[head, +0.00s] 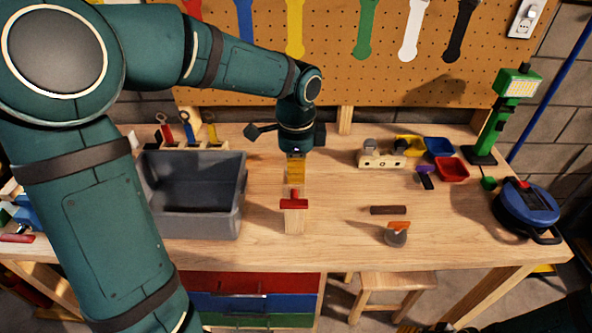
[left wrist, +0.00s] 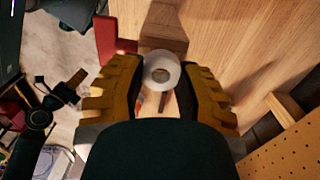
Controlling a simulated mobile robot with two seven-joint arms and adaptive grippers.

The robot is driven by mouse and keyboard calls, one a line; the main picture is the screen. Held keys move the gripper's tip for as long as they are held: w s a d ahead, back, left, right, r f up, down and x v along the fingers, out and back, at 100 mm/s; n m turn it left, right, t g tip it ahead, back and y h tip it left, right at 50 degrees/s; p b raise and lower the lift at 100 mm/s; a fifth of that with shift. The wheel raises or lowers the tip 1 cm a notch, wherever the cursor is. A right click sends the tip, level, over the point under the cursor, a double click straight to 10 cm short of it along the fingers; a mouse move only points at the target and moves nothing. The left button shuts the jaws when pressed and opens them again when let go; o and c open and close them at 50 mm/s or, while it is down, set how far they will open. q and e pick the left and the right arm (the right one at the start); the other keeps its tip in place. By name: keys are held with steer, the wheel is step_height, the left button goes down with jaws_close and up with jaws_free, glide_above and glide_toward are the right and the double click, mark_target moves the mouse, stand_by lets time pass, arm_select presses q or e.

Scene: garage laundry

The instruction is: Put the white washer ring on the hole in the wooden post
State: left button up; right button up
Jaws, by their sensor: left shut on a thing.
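The white washer ring (left wrist: 161,70) is between the two yellow fingers of my left gripper (left wrist: 158,80), its round opening facing the wrist camera. In the head view my left gripper (head: 296,172) points down over the bench, just behind the wooden post (head: 294,222); I cannot make out the ring there. The post stands upright with a red piece (head: 294,203) across its top. In the left wrist view the wooden post (left wrist: 165,27) lies just beyond the ring, with the red piece (left wrist: 108,38) beside it. The hole is not clearly visible.
A grey bin (head: 195,222) stands left of the post. Right are a dark bar (head: 388,210), a grey-and-orange item (head: 397,235), a wooden block (head: 382,161), small blue and red trays (head: 452,170) and a blue reel (head: 527,206). A pegboard (head: 330,75) rises behind.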

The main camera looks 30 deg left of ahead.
arm_select(q)
steer(key=shift+f, duration=0.35)
steer(key=shift+f, duration=0.15)
steer(key=o, duration=0.7)
steer(key=shift+o, duration=0.2)
steer(key=shift+r, duration=0.25)
step_height(320, 180, up, 12)
steer(key=p, duration=0.2)
